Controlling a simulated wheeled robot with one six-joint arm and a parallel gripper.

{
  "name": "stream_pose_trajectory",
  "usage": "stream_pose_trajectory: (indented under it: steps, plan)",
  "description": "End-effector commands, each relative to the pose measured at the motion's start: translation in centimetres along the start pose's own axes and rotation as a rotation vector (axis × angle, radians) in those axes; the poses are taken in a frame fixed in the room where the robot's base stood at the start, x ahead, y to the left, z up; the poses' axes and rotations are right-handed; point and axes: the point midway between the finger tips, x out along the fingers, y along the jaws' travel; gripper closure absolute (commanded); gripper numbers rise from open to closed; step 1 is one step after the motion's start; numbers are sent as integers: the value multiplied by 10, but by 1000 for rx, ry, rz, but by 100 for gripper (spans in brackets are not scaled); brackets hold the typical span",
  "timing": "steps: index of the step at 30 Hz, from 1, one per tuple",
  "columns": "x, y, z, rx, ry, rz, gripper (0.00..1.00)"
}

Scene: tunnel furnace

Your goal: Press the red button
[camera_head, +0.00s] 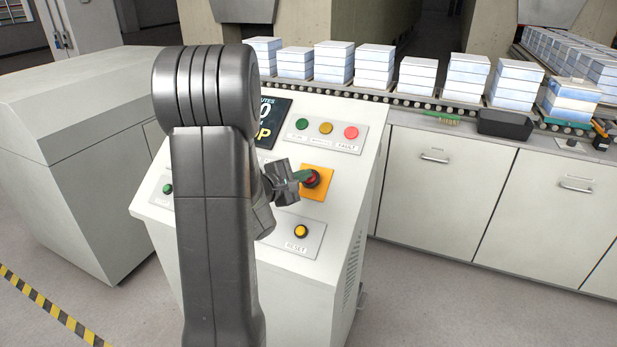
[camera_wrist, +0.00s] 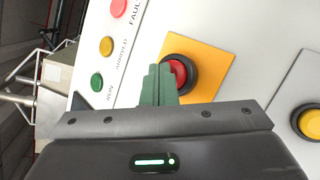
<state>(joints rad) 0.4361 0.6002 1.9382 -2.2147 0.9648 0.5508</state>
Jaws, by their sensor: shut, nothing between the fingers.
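The red button (camera_head: 314,178) sits in a dark ring on a yellow square plate (camera_head: 325,187) on the sloped face of a white console (camera_head: 336,232). My gripper (camera_head: 303,176) is shut and empty, with its green fingertips at the left edge of the button. In the wrist view the red button (camera_wrist: 178,72) shows just right of my shut fingertips (camera_wrist: 159,72), which overlap its ring in the picture. I cannot tell whether they touch it. My arm hides part of the console's left side.
A yellow button (camera_head: 301,231) labelled RESET is below the plate. Green, amber and red lamps (camera_head: 326,128) are above it. A display (camera_head: 272,122) is partly hidden by my arm. A conveyor (camera_head: 395,98) with stacked white and blue blocks runs behind.

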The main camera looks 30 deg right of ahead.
Motion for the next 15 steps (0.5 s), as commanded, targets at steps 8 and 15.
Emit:
stream_pose_trajectory:
  steps: [8,15]
  plan:
    - [-4,4,3,1,0,1,100]
    - [-13,10,9,1,0,1,100]
